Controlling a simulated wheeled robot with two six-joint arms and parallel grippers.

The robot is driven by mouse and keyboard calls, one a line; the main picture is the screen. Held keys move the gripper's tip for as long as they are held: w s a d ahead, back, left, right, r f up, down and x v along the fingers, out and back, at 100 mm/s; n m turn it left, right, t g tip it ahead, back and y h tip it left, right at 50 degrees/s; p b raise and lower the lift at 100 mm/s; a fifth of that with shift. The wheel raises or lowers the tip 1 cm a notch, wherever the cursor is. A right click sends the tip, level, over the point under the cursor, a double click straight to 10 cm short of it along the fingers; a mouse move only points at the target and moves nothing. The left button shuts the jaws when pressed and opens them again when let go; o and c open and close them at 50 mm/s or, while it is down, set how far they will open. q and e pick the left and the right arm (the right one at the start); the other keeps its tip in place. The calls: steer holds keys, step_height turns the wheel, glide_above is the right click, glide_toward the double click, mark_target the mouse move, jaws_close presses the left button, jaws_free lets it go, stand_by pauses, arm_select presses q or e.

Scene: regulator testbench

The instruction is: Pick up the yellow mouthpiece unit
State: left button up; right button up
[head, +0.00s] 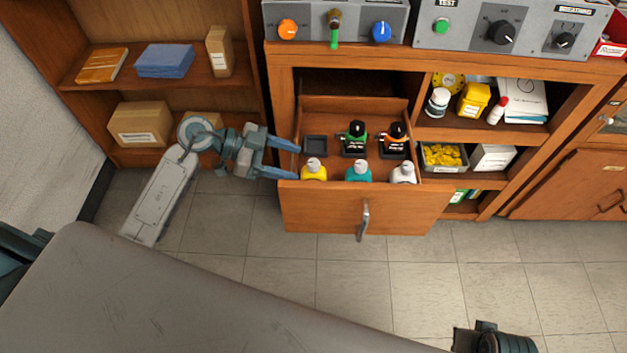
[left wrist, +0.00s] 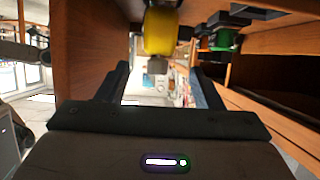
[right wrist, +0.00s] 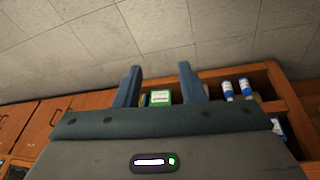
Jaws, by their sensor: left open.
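The yellow mouthpiece unit (head: 314,172) stands in the front left of the open drawer (head: 340,206), with a pale top. My left gripper (head: 297,159) is open and empty at the drawer's left side, its fingers pointing right towards the yellow unit. In the left wrist view, the yellow unit (left wrist: 160,32) shows at the top, in line with the space between the fingers (left wrist: 158,82). It is not gripped. My right gripper (right wrist: 159,82) is open, with nothing between its fingertips, and faces the floor and low shelves.
A teal unit (head: 358,173) and a white unit (head: 404,174) stand in the same row. Behind them are an empty dark tray (head: 315,146), a green-and-black unit (head: 354,138) and an orange-and-black unit (head: 395,138). The bench with test panels (head: 335,22) overhangs the drawer's back.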

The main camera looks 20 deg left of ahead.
mark_target(321, 170)
arm_select(q)
steer(key=shift+x, duration=1.7)
steer(key=x, duration=0.4)
steer(key=shift+s+f, duration=0.1)
steer(key=shift+d+f, duration=0.2)
steer(key=shift+d, duration=0.2)
arm_select(e)
steer(key=shift+v, duration=0.85)
arm_select(q)
steer(key=shift+c, duration=0.4)
arm_select(e)
steer(key=shift+w, duration=0.1)
arm_select(q)
steer(key=c, duration=1.1)
arm_select(e)
steer(key=shift+f, duration=0.1)
